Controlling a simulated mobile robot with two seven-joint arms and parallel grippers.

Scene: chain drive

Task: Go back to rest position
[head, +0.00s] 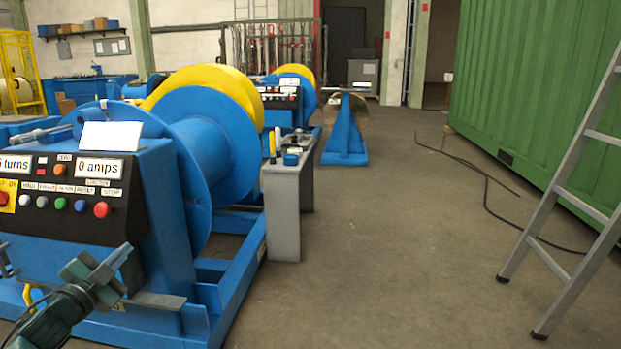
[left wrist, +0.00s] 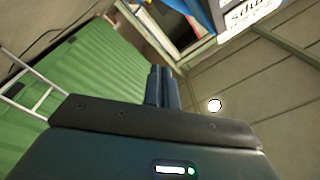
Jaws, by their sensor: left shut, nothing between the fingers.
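My left gripper (head: 116,264) shows at the lower left of the head view, in front of the blue winch machine's control panel (head: 75,190). Its arm comes in from the bottom left corner. In the left wrist view its two dark fingers (left wrist: 161,84) are together and point up, with nothing between them. I cannot tell whether the gripper touches the machine. My right gripper does not show in either view.
A blue and yellow drum (head: 200,130) sits on the machine. A grey stand (head: 283,205) with small items is beside it. A ladder (head: 575,170) leans by a green container (head: 540,90) at right. A dark cable (head: 485,180) lies on otherwise clear floor (head: 390,260).

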